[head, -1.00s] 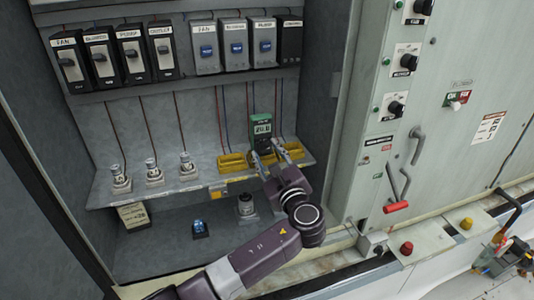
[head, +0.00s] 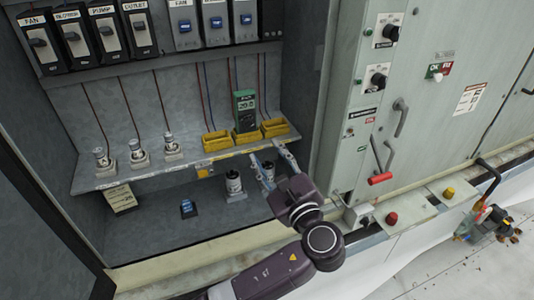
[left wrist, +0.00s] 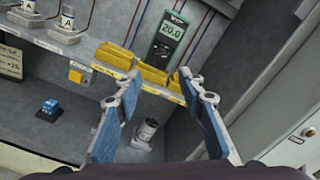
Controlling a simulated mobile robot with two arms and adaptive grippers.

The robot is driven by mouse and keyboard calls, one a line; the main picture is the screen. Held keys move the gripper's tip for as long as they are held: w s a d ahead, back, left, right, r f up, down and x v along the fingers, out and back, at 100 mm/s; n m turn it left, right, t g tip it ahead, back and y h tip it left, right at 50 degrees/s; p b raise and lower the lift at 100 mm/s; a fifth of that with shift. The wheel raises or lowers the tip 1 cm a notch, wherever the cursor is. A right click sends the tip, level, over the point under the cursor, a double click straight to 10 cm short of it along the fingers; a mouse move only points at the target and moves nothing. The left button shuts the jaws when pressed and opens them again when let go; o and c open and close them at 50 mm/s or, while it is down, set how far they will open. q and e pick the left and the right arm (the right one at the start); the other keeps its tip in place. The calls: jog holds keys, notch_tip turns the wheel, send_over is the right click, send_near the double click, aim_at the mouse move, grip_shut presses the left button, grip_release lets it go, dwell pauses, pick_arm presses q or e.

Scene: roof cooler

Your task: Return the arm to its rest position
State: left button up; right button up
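My left gripper (head: 270,165) is open and empty in the head view, in front of the cabinet shelf's edge. In the left wrist view its two blue-padded fingers (left wrist: 160,115) are spread apart with nothing between them touching. My right gripper is in neither view. A green meter (head: 245,108) stands upright at the back of the shelf among yellow bins (head: 217,141). The meter also shows in the left wrist view (left wrist: 170,36), beyond the fingers.
Several fuses on bases line the shelf (head: 120,178). A cylinder (head: 234,184) and a blue-topped block (head: 187,208) are on the cabinet floor. A red-handled lever (head: 380,178) sticks out at the right. The cabinet's front sill (head: 190,262) runs below.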

pick_arm(q)
jog(key=s+a+f+n+g+h, duration=0.2)
jog(key=s+a+f+n+g, duration=0.4)
jog(key=f, duration=0.5)
jog(key=s+a+f+n+g+h, duration=0.1)
jog(key=s+a+f+n+g, duration=0.3)
jog(key=s+a+f+n, duration=0.6)
jog(key=s+a+f+n+g+h, duration=0.1)
jog(key=s+a+f+n+g, duration=0.2)
jog(key=s, duration=0.5)
jog(key=s+a+f+n+g+h, duration=0.1)
jog(key=s+a+f+n+h, duration=0.1)
jog(key=s+a+f+n, duration=0.5)
jog(key=s+d+f+m+g+b, duration=0.1)
jog(key=s+f+b, duration=0.15)
jog(key=f, duration=1.25)
jog(key=s+d+f+m+b, duration=0.15)
jog(key=f+b, duration=0.25)
jog(key=f, duration=1.1)
jog(key=s+a+f+b, duration=0.2)
jog(key=s+f, duration=0.6)
jog(key=f, duration=0.1)
jog(key=s+a+f+g+b, duration=0.1)
jog(key=s+a+f+b, duration=0.1)
jog(key=s+f, duration=0.6)
notch_tip(320, 180, down, 2)
jog(key=shift+s+f+n+b, duration=0.2)
jog(key=shift+s+n+b, duration=0.15)
jog(key=shift+s+b, duration=0.1)
